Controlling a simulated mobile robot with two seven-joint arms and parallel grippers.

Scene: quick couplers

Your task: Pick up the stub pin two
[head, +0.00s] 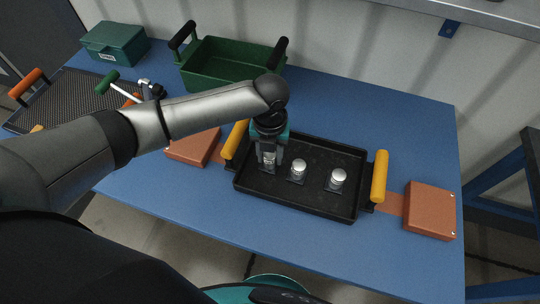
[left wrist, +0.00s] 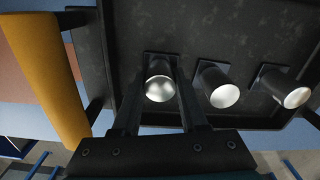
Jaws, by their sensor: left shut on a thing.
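Three silver stub pins with dark square bases are in a row in the black tray (head: 275,200). No marking shows which one is number two. My left gripper (head: 269,163) points down over the tray's left part and is shut on the leftmost stub pin (left wrist: 160,88), one finger on each side. That pin is upright, and its base looks to be at the tray floor; I cannot tell if it is lifted. The middle stub pin (head: 298,170) and the right stub pin (head: 338,179) stand free. My right gripper is not in view.
The tray has yellow handles (head: 379,176) at both ends. Orange-brown blocks (head: 430,209) flank it. Behind are a green crate (head: 230,80), a green box (head: 114,43) and a dark mesh tray (head: 68,101) at left. The blue table is clear in front and back right.

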